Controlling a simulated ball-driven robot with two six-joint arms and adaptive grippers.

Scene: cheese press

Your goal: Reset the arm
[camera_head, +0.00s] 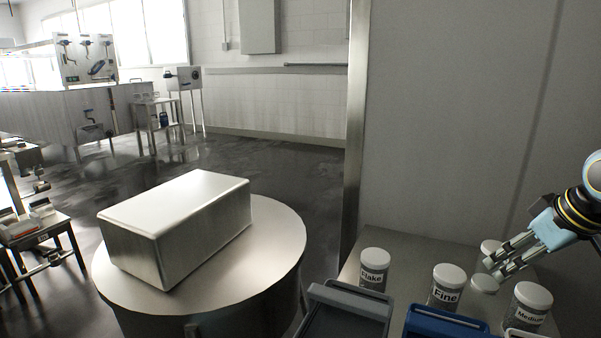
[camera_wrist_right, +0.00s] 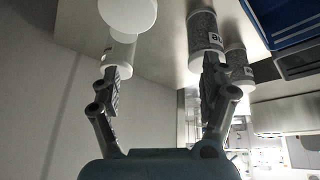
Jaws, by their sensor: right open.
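My right gripper (camera_head: 494,262) comes in from the right edge of the head view. Its two fingers are apart, over the jars at the back of the grey table. In the right wrist view the fingers (camera_wrist_right: 160,78) are spread with nothing between them. A white-lidded jar (camera_wrist_right: 118,55) lies beyond the left finger and a dark-filled jar (camera_wrist_right: 205,35) beyond the right one; I cannot tell whether either is touched. My left gripper is not in view.
The table holds jars marked Flake (camera_head: 374,266), Fine (camera_head: 446,286) and Medium (camera_head: 528,306). A grey bin (camera_head: 345,308) and a blue bin (camera_head: 445,323) stand in front. A wall rises behind. A round steel stand (camera_head: 275,240) bears a metal block (camera_head: 180,222).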

